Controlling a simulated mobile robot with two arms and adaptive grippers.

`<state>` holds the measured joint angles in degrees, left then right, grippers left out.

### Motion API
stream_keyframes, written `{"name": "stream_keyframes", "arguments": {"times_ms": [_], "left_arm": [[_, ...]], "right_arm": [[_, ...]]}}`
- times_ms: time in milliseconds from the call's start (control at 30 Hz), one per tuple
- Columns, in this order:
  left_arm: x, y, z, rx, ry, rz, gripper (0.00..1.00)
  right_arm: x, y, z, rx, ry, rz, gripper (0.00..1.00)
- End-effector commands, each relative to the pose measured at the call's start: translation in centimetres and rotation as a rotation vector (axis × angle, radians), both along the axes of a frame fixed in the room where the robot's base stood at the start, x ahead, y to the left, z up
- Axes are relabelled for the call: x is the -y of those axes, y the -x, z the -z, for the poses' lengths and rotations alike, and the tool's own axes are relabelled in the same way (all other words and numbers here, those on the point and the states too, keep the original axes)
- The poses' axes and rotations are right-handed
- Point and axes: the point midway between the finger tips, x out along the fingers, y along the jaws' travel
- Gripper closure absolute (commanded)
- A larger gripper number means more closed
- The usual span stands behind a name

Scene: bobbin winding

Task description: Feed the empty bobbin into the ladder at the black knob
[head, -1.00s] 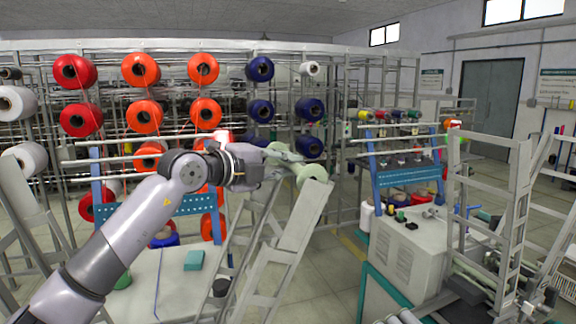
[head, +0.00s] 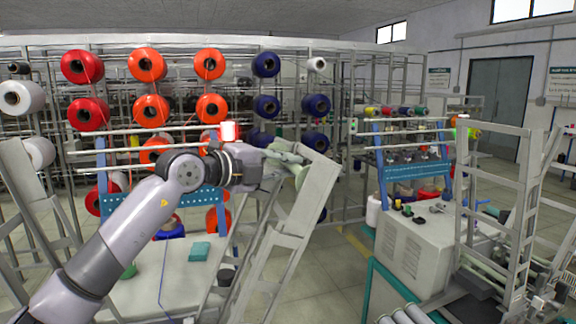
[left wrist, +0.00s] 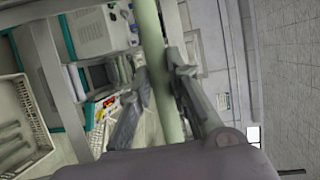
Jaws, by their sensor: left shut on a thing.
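My left gripper (head: 292,157) is shut on a pale green empty bobbin (head: 301,175). In the left wrist view the bobbin (left wrist: 162,60) passes as a smooth bare tube between the two fingers (left wrist: 160,95). In the head view it is close beside the top of a tilted pale grey ladder-like frame (head: 295,215), which partly covers it. I cannot tell whether they touch. A dark knob-like part (head: 227,277) is low at this frame's left. Another tall grey ladder frame (head: 520,190) stands at the right. My right gripper is out of view.
A pale machine cabinet (head: 412,255) with small coloured knobs stands right of centre. A rack with red, orange and blue spools (head: 150,65) fills the back. A white table (head: 150,285) with a teal block (head: 200,251) is below my arm. Open floor (head: 345,270) lies between.

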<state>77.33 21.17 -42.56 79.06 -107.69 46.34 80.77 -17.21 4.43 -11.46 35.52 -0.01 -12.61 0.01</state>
Motion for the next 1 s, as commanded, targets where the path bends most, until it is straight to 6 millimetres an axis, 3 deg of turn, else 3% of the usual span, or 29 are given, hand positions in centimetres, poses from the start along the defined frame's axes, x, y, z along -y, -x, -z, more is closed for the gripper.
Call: {"name": "stream_keyframes", "arguments": {"times_ms": [300, 767, 1000], "left_arm": [[-0.8, 0.2, 2.0, 0.000, 0.001, 0.000, 1.00], [-1.0, 0.3, 2.2, 0.000, 0.001, 0.000, 1.00], [-1.4, 0.4, 3.4, -0.001, 0.001, -0.001, 1.00]], "right_arm": [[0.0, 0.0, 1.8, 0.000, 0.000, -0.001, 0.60], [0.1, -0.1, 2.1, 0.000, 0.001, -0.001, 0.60], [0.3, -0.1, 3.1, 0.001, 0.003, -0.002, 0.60]]}}
